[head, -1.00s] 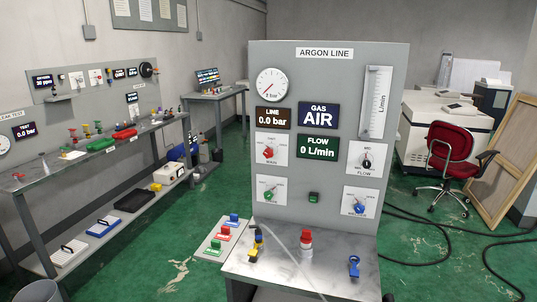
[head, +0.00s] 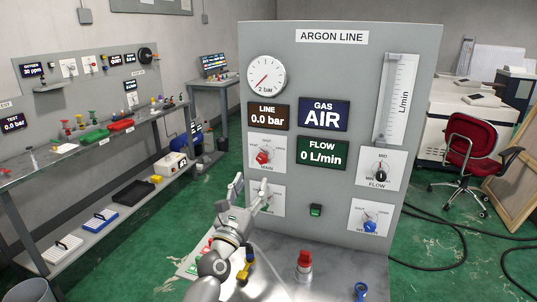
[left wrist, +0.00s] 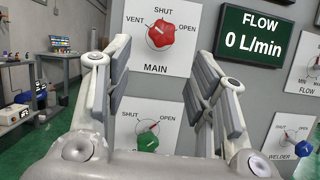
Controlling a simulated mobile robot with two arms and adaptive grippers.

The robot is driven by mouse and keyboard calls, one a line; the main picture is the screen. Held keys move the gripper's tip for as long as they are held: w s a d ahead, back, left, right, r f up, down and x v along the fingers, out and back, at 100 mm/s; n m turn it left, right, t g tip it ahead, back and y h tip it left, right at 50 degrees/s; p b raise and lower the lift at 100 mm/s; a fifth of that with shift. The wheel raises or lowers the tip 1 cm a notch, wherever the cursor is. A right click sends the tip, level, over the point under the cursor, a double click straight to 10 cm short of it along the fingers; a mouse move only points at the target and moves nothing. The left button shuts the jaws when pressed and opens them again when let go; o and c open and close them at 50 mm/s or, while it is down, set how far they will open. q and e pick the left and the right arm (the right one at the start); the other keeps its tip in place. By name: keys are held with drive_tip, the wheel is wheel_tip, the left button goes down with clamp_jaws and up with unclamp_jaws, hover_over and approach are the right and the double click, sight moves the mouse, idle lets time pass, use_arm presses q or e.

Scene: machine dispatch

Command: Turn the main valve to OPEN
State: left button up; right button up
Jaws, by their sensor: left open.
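The main valve is a red knob (head: 263,157) on a white plate on the grey panel's left side. In the left wrist view the red knob (left wrist: 160,34) sits above the word MAIN, with VENT at left, SHUT on top and OPEN at right. Its exact pointer setting is hard to read. My left gripper (head: 250,186) is open and empty, just below the red knob, in front of the green knob's plate. In the left wrist view its fingers (left wrist: 162,75) are spread below the red knob, apart from it. My right gripper is not in view.
A green knob (left wrist: 147,142) is below the main valve. A blue WELDER knob (head: 369,227) and a FLOW knob (head: 380,172) are at right. The LINE display (head: 268,115) reads 0.0 bar. A red-topped fitting (head: 304,262) stands on the bench below.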

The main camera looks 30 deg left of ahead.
sight(261, 161)
use_arm(q)
drive_tip(key=w+r, duration=0.1)
drive_tip(key=w+r+p, duration=0.1)
drive_tip(key=w+r, duration=0.1)
drive_tip(key=shift+w+a+r, duration=0.1)
drive_tip(key=shift+a+r, duration=0.15)
drive_tip(key=shift+a, duration=0.1)
drive_tip(key=x, duration=0.1)
drive_tip(key=p+x, duration=0.1)
drive_tip(key=x, duration=0.1)
drive_tip(key=shift+w+f, duration=0.25)
drive_tip(key=shift+f, duration=0.05)
drive_tip(key=shift+x, duration=1.05)
drive_tip(key=c, duration=0.9)
drive_tip(key=shift+c, duration=0.6)
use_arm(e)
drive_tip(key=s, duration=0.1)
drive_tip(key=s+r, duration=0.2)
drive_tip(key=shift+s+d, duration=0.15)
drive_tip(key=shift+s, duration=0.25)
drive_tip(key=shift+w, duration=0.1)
